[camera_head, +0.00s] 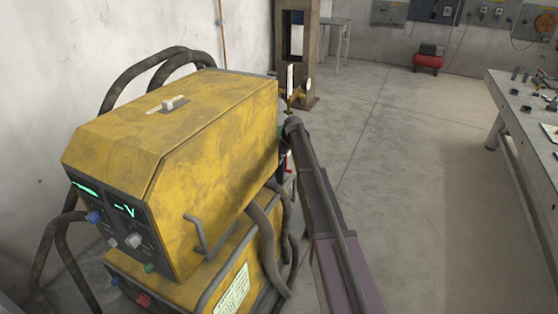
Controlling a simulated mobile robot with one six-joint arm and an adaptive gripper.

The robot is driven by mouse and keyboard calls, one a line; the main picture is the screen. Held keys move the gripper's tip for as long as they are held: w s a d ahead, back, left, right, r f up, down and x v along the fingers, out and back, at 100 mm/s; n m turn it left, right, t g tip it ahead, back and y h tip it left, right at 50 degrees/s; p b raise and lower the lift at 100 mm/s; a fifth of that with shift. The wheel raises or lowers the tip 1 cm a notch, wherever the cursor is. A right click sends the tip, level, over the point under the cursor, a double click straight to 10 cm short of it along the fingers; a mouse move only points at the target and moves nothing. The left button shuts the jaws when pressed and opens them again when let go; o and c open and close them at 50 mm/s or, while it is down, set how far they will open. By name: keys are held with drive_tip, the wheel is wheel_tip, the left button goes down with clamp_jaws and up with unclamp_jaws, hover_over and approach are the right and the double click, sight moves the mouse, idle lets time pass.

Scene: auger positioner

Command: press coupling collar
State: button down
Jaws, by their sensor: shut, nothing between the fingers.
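I cannot make out a coupling collar in the head view. A long grey and mauve arm-like part (330,235), probably my own arm, reaches from the bottom edge up along the right side of a yellow machine. Its far end, a dark rounded joint, is beside the machine's back right corner. My gripper does not show; the machine may hide it. A small red and white piece (288,161) shows in the gap between the machine and this part, too small to identify.
The yellow welding-type machine (190,130) with cables fills the left. A brown steel column (296,50) stands behind it. A workbench (520,110) with small tools is at the right, and a red compressor (429,60) at the back. The middle floor is clear.

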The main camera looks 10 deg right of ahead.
drive_tip(key=shift+s+d+r+p, duration=0.15)
drive_tip(key=shift+r+p, duration=0.25)
drive_tip(key=shift+r, duration=0.25)
